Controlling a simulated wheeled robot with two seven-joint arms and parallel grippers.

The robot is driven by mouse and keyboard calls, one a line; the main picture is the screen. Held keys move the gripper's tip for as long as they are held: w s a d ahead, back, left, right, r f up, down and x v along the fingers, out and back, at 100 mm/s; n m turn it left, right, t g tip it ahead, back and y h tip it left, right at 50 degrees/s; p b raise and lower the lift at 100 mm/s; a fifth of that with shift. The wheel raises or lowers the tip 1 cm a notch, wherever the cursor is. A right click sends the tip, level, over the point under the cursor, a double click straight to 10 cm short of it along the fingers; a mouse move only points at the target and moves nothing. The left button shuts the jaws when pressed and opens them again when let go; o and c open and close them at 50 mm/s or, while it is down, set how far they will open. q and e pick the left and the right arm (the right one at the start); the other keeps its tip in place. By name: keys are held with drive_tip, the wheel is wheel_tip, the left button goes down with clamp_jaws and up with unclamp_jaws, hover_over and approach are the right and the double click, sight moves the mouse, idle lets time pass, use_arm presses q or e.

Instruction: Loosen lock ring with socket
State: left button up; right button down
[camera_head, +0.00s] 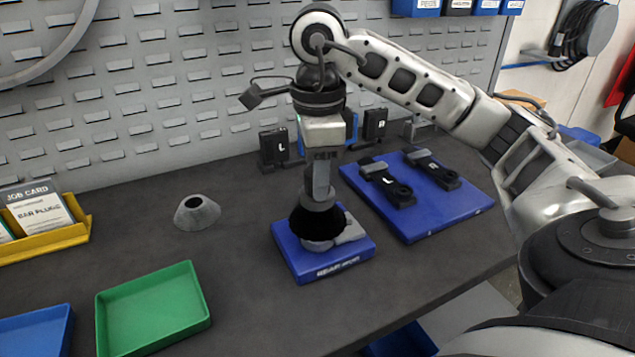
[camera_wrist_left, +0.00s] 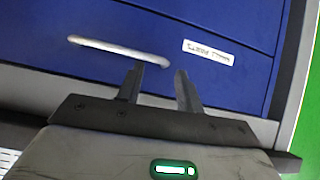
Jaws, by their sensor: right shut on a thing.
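My right gripper (camera_head: 320,190) comes down from above at mid-bench and is shut on the grey upper part of an upright tool, which I take to be the socket (camera_head: 317,203). Directly below it is a black, round, flared part (camera_head: 316,222), over a blue block (camera_head: 322,263) with a white label on its front. The lock ring cannot be made out; the black part and the tool cover that spot. My left gripper (camera_wrist_left: 158,80) shows only in the left wrist view, open and empty, in front of a blue drawer front with a pale handle (camera_wrist_left: 118,49).
A blue board (camera_head: 436,210) with two black parts lies right of the block. A grey cone (camera_head: 197,212), a green tray (camera_head: 152,308), a blue tray (camera_head: 35,332) and a yellow card holder (camera_head: 50,243) are to the left. The bench between cone and block is clear.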

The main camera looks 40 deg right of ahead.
use_arm(q)
drive_tip(key=shift+r+p, duration=0.4)
drive_tip(key=shift+p, duration=0.6)
use_arm(e)
drive_tip(key=shift+r, duration=0.95)
drive_tip(key=m, duration=0.3)
drive_tip(key=shift+r+p, duration=0.1)
drive_tip(key=shift+p, duration=0.3)
use_arm(q)
drive_tip(key=shift+r+p, duration=0.3)
drive_tip(key=shift+r, duration=0.5)
use_arm(e)
drive_tip(key=m, duration=0.4)
drive_tip(key=shift+m, duration=0.4)
use_arm(q)
drive_tip(key=shift+s+f+b, duration=0.1)
drive_tip(key=shift+f+b, duration=0.2)
drive_tip(key=shift+f, duration=0.2)
use_arm(e)
drive_tip(key=shift+f, duration=0.45)
use_arm(q)
drive_tip(key=shift+f+b, duration=0.4)
drive_tip(key=shift+b, duration=0.1)
use_arm(e)
drive_tip(key=shift+f, duration=0.6)
